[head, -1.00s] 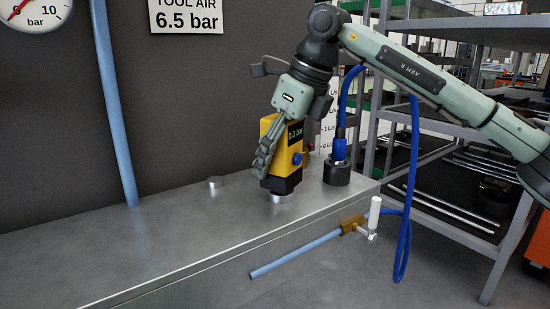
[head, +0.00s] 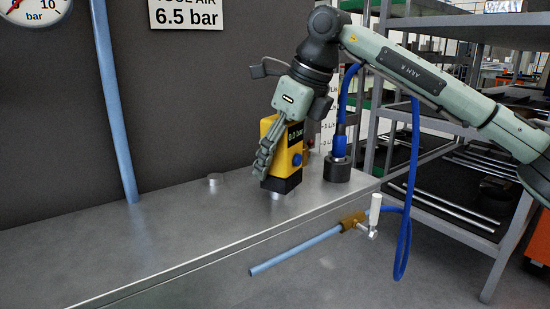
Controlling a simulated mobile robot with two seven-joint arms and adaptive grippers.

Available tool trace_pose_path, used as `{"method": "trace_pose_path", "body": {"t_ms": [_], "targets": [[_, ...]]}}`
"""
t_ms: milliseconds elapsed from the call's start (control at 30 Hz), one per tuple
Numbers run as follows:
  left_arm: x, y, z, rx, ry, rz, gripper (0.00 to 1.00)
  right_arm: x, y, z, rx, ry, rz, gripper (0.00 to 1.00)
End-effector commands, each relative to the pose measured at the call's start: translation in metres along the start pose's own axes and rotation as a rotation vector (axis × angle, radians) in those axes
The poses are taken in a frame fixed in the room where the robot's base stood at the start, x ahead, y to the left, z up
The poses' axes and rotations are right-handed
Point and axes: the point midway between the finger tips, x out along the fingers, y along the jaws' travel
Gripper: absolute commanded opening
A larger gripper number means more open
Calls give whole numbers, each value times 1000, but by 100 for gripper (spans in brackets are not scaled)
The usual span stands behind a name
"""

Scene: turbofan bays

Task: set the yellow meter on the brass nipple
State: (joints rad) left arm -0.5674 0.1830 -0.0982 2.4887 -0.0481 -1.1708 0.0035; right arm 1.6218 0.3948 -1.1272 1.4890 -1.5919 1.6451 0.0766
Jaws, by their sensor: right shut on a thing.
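The yellow meter (head: 271,140) is a block with a dark display reading about 0.0 bar, a blue knob on its side and a black base. It stands upright over the metal bench (head: 180,236). My right gripper (head: 264,165) is shut on the meter from above, its grey fingers along the near left face. A silver round stub (head: 278,195) shows just under the black base; I cannot tell whether they touch. I cannot make out a brass nipple on the bench top; the meter may hide it. My left gripper is out of view.
A second silver stub (head: 214,180) stands further left. A blue hose with a plug stands in a black socket (head: 337,170) just right of the meter. A brass valve (head: 353,222) with a white handle is on a pipe at the bench front. The bench's left part is clear.

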Motion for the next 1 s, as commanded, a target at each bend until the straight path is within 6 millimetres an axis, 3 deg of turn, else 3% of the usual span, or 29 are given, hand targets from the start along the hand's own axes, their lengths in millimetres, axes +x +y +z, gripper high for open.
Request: {"method": "trace_pose_path", "body": {"t_ms": [167, 200, 267, 633, 1000], "targets": [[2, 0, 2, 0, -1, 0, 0, 4, 0, -2, 0, -1, 0, 29], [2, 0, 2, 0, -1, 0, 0, 3, 0, -1, 0, -1, -1, 68], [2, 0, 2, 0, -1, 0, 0, 3, 0, -1, 0, -1, 0, 73], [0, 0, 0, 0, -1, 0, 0, 0, 0, -1, 0, 0, 0, 73], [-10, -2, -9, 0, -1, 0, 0, -28, 0, 0, 0, -1, -2, 73]]}}
